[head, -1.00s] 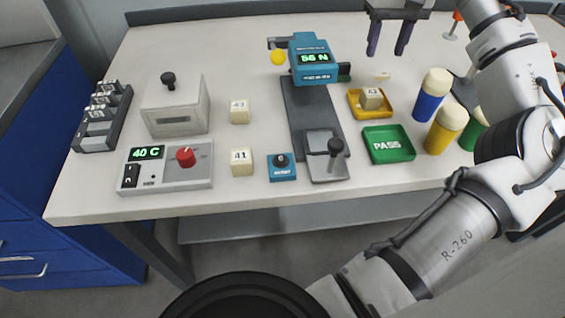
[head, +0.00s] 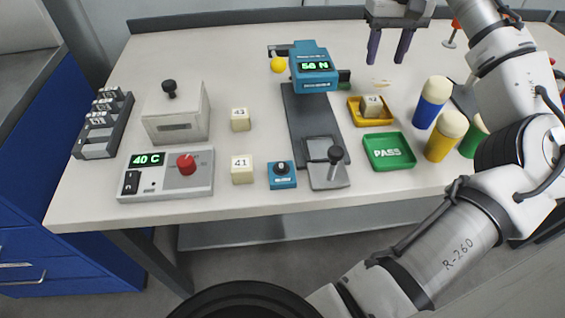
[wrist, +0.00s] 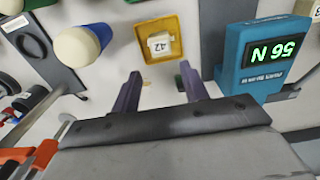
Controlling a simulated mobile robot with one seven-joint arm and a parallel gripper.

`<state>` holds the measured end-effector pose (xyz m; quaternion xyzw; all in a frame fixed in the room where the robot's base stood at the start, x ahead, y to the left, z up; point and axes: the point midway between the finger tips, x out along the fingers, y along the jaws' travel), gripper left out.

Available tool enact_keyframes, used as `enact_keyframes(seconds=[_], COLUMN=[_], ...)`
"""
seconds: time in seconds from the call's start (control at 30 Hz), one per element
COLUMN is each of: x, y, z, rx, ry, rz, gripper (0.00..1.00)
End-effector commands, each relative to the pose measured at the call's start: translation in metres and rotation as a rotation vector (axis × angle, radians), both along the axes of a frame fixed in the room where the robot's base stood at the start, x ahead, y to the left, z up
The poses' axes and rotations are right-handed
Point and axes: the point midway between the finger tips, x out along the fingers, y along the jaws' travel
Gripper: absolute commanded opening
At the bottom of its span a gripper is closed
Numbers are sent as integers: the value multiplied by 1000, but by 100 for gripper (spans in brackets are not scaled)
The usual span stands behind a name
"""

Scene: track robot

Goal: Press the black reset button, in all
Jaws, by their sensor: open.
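The black reset button (head: 282,168) sits on top of a small blue box (head: 283,183) near the table's front edge. It stands between the cream block marked 41 and the grey lever plate, and nothing touches it. My gripper (head: 388,50) is open and empty above the back right of the table, well away from the button. In the wrist view my two purple fingers (wrist: 160,80) are apart with nothing between them. The button does not show in the wrist view.
A blue force gauge (head: 314,66) reading about 56 N stands behind a lever plate (head: 328,176). A green PASS tray (head: 403,160), yellow tray (head: 359,117) and several capped bottles (head: 432,103) stand right. A grey 40 C controller (head: 200,185) and white box (head: 176,117) stand left.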

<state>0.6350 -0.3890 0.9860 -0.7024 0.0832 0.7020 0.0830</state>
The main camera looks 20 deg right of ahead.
Motion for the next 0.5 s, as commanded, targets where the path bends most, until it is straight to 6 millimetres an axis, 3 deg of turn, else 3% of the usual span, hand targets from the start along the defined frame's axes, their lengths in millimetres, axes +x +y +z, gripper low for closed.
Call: enact_keyframes(seconds=[0.03, 0.33, 0.5], x=[0, 0, 0], y=[0, 0, 0], z=[0, 0, 0], rx=[0, 0, 0], ry=[0, 0, 0], rz=[0, 0, 0], gripper=[39, 0, 0])
